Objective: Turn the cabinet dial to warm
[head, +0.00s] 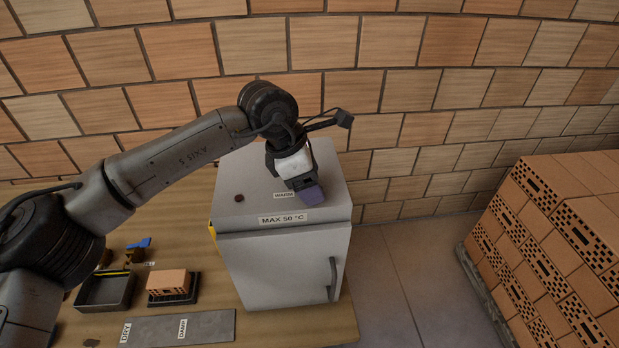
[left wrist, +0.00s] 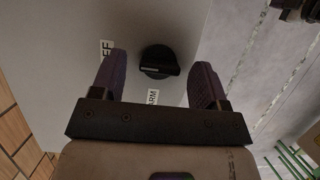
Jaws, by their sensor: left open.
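The white cabinet (head: 282,262) stands on the wooden table, with its door shut and a label reading MAX 50 °C. My left gripper (head: 311,196) is over its top, by a small label (head: 284,195). The black dial (left wrist: 158,62) shows in the left wrist view between the open purple fingers (left wrist: 160,60), with a gap on each side. Its pale mark lies roughly sideways, pointing at neither label clearly. A label ending in ARM (left wrist: 153,97) is below the dial, and a partly hidden label (left wrist: 107,47) is to its left. In the head view my gripper hides the dial.
A small dark round piece (head: 239,198) is on the cabinet top. A black tray (head: 105,292), a brick (head: 168,282) on a dark base and a grey board (head: 180,328) marked DRY and DAMP lie left of the cabinet. Stacked bricks (head: 560,240) stand at right.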

